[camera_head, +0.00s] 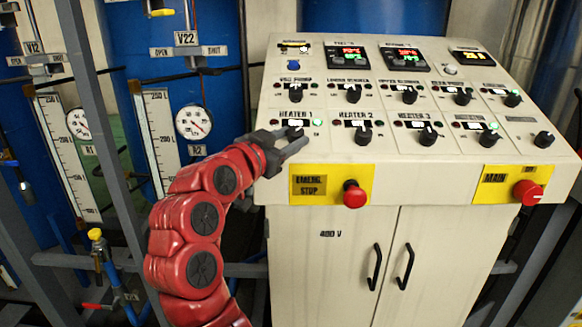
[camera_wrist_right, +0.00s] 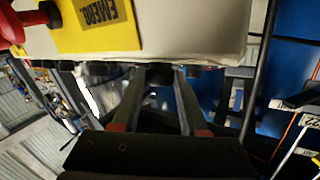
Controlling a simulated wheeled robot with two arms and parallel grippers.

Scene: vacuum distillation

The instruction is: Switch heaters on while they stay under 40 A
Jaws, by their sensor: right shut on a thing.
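The heater 1 knob (camera_head: 294,132) is a black rotary knob in the lower row of the sloped cream control panel (camera_head: 400,165). My right gripper (camera_head: 291,141) reaches it from the left and front, shut on the knob, its fingers partly hiding it. In the right wrist view the fingers (camera_wrist_right: 160,75) point at the panel's edge with a dark shape between the tips. The heater 2 knob (camera_head: 364,132) and heater 3 knob (camera_head: 428,135) stand free to the right. An orange-digit display (camera_head: 471,58) sits at top right; its digits are unreadable. My left gripper is out of view.
A red emergency stop button (camera_head: 354,194) on a yellow plate sits just below and right of my gripper. A red main switch (camera_head: 527,192) is at the far right. Gauges, pipes and metal frame posts (camera_head: 100,140) stand left of my arm.

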